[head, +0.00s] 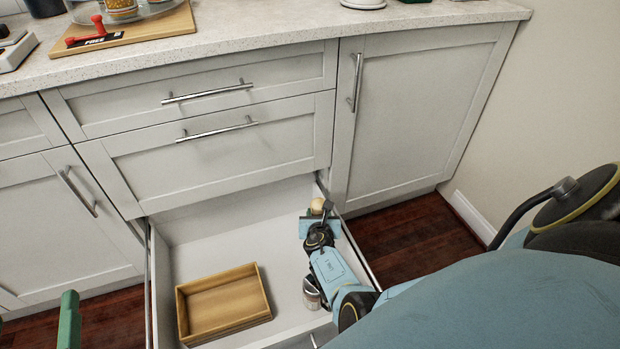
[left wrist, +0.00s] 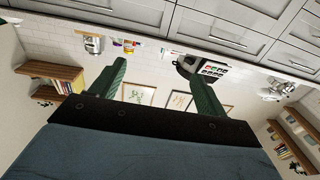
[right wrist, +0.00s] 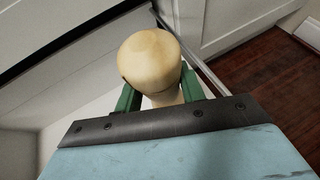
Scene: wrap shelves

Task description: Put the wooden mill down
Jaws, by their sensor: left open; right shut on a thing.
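The wooden mill (right wrist: 150,62) is pale wood with a rounded top. In the right wrist view it sits between the green fingers of my right gripper (right wrist: 155,95), which is shut on it. In the head view the mill (head: 318,205) shows at the back right of the open bottom drawer (head: 210,236), with my right gripper (head: 320,222) reaching in over it. Its base is hidden, so I cannot tell whether it touches the drawer floor. My left gripper (left wrist: 146,88) is open and empty; one green finger shows at the lower left of the head view.
A wooden box (head: 222,305) lies in the drawer's left part. A small jar (head: 311,293) stands beside my right arm. The drawer floor between box and back is clear. The counter (head: 270,38) above holds a cutting board (head: 150,31). A cabinet door (head: 420,110) is at right.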

